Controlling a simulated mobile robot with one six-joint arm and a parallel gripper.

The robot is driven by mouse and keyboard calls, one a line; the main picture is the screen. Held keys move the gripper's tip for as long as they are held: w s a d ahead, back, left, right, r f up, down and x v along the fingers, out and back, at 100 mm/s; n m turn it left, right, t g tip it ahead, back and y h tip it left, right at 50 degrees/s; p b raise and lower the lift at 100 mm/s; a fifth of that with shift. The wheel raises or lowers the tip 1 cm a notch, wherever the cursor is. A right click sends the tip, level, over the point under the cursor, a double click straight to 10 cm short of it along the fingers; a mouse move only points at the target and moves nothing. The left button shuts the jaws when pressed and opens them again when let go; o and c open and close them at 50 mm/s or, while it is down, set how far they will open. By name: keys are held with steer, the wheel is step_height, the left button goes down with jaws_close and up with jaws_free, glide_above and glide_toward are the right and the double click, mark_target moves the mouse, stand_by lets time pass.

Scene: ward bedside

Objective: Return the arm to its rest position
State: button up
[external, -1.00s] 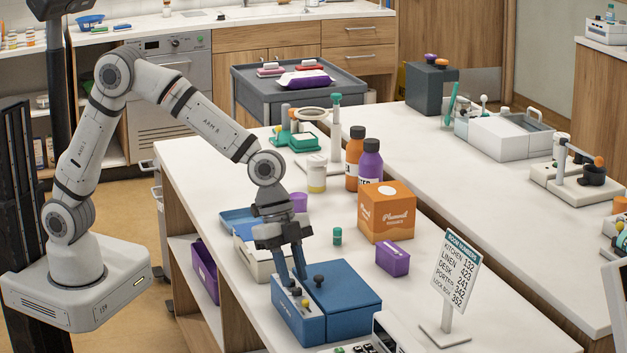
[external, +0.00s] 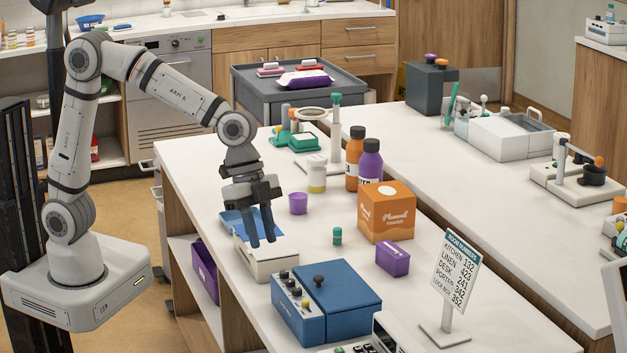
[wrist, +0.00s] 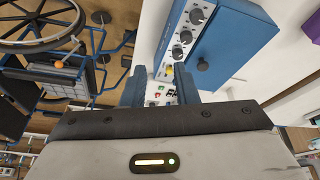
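My gripper (external: 262,240) points down over the white box (external: 270,262) and the blue tray (external: 236,222) near the left side of the table. Its two fingers are apart with nothing between them. The wrist view also shows the open fingers (wrist: 160,88). The blue control box (external: 322,297), with knobs on its front and a dark knob on its lid, stands nearer the camera, apart from the gripper. It also shows in the wrist view (wrist: 225,50). My arm is bent, with its elbow high at the left.
A purple cup (external: 298,203), an orange box (external: 386,211) and two bottles stand right of the gripper. A small green-capped vial (external: 337,236) and a purple box (external: 392,258) are nearby. A number sign (external: 453,280) stands at the front right. A wheelchair (wrist: 50,30) shows in the wrist view.

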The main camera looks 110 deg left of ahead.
steer(key=s+d+n+y+p, duration=0.1)
steer(key=s+n, duration=0.1)
steer(key=s, duration=1.1)
steer(key=s+d+r+n+g, duration=0.1)
steer(key=s+d+n, duration=0.1)
steer(key=s, duration=1.1)
steer(key=shift+s+n+y+p, duration=0.35)
steer(key=shift+n+y, duration=0.05)
